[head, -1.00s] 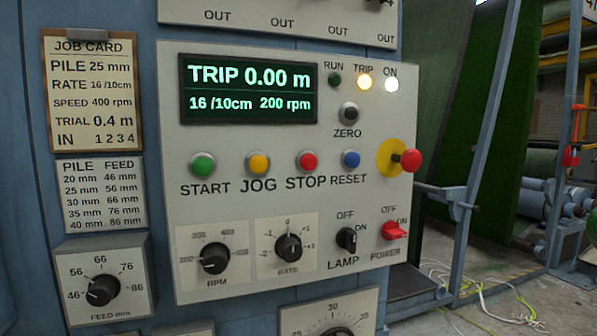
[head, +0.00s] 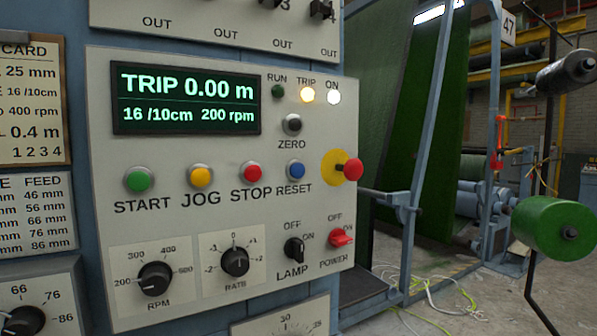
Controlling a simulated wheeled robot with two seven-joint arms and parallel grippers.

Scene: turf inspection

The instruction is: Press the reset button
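The reset button (head: 296,170) is a small blue round button on the grey control panel (head: 225,300), above the label RESET. It is right of the red stop button (head: 252,173) and left of the red mushroom knob (head: 352,169) on its yellow disc. The display (head: 186,96) reads TRIP 0.00 m, 16 /10cm, 200 rpm. The RUN lamp (head: 278,91) is dark green. Neither of my grippers shows in the head view.
Start (head: 139,180) and jog (head: 201,177) buttons sit left of stop. The zero button (head: 292,124) is above reset. Lamp (head: 294,248) and power (head: 341,238) switches are below. A green roll (head: 553,228) stands at right. Loose cables (head: 425,287) lie on the floor.

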